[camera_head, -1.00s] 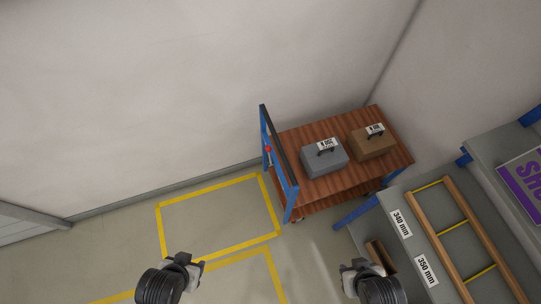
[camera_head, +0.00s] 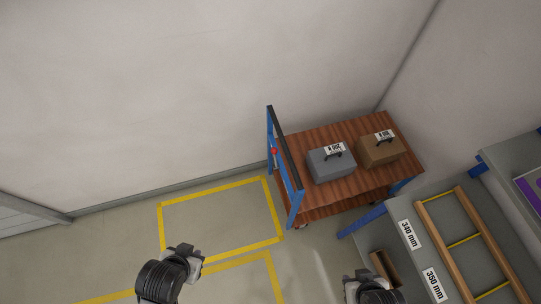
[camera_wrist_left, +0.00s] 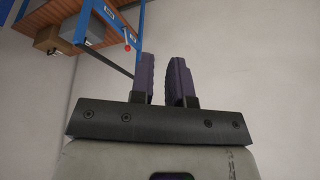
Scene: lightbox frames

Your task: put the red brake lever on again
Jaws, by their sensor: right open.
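The red brake lever shows as a small red knob (camera_head: 274,151) on the blue end frame (camera_head: 270,135) of a wooden-decked trolley (camera_head: 312,140). In the left wrist view the red knob (camera_wrist_left: 126,47) is on a short lever at the blue frame, left of my fingers. Its exact angle is too small to tell. My left gripper (camera_head: 187,252) is over the floor, well short of the trolley. Its fingers (camera_wrist_left: 160,75) stand apart with nothing between them. My right gripper (camera_head: 362,276) is open at the bottom edge, far from the lever.
A grey case (camera_head: 331,163) and a brown box (camera_head: 380,151) stand on the trolley deck. Yellow lines (camera_head: 215,190) mark clear floor left of it. Walls close in behind.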

